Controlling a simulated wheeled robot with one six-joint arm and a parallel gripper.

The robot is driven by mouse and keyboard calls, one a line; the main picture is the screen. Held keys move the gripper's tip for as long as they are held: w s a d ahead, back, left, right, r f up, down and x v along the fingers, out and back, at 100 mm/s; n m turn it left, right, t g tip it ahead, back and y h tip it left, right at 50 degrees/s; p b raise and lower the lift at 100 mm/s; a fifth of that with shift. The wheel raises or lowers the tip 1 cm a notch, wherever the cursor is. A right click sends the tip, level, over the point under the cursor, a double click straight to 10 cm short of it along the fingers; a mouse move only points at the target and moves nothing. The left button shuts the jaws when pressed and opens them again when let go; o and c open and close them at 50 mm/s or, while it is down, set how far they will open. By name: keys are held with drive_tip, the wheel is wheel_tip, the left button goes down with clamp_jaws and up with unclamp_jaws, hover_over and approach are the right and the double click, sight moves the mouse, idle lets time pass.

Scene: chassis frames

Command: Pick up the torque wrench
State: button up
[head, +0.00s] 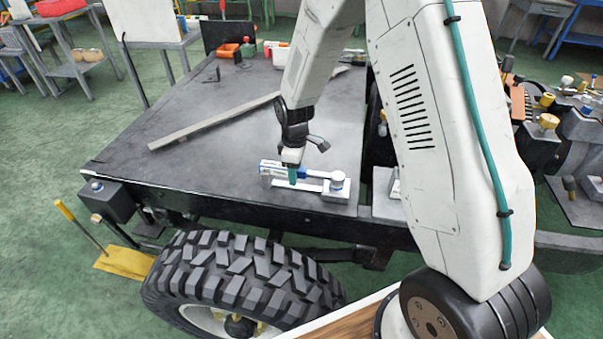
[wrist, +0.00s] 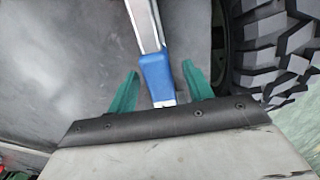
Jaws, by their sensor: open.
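The torque wrench (wrist: 144,28) has a silver shaft and a blue handle, and runs up from between my fingers in the wrist view. My gripper (wrist: 160,70) is open, with one teal finger on each side of the blue handle and a visible gap on both sides. In the head view my gripper (head: 292,178) points down over the front edge of the dark flat deck. The wrench's blue part (head: 302,173) shows there beside the fingers, partly hidden by them. I cannot tell whether the fingertips reach below the handle.
A white-silver piece with a round knob (head: 337,181) stands right of my gripper. A long grey bar (head: 215,120) lies across the dark deck (head: 130,165). Orange and other small items (head: 230,50) sit at its far end. A large tyre (head: 240,275) is below the front edge.

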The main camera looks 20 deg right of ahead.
clamp_jaws()
